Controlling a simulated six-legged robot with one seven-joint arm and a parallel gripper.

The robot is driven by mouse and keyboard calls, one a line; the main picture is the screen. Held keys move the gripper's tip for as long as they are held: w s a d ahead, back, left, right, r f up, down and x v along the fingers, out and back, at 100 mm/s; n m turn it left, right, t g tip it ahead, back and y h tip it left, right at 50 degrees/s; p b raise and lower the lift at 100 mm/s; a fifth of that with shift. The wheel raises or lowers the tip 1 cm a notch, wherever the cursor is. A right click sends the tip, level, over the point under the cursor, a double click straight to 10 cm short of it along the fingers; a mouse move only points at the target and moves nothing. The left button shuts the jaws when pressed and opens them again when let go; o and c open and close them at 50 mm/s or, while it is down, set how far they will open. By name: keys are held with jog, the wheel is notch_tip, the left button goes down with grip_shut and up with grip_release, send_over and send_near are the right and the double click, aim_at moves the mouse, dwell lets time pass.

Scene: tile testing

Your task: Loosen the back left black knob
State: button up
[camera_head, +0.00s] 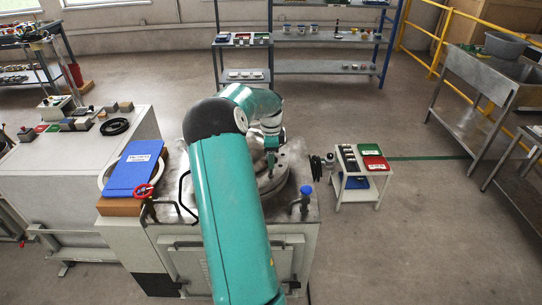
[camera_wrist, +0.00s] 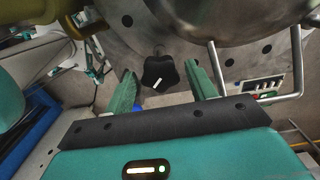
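In the wrist view a black star-shaped knob (camera_wrist: 160,73) with a white mark on it sits at the edge of a round metal plate (camera_wrist: 205,50). My gripper (camera_wrist: 162,82) is open, with one green finger to the left of the knob and one to the right. Gaps show between the knob and both fingers. In the head view my green arm covers much of the machine, and the knob is hidden there. The machine's metal top (camera_head: 290,207) shows around my arm.
A blue binder (camera_head: 135,168) and a red ring handle (camera_head: 143,191) are on the machine's left side. A blue-topped knob (camera_head: 306,191) stands at the right front. A bent metal handle (camera_wrist: 297,60) rises right of my gripper. A small table with trays (camera_head: 368,195) stands at right.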

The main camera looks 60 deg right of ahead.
jog(key=c, duration=0.8)
jog(key=shift+o, duration=0.2)
jog(key=shift+n, duration=0.3)
jog(key=n, duration=1.3)
jog(key=shift+r+n, duration=0.1)
jog(key=shift+n, duration=2)
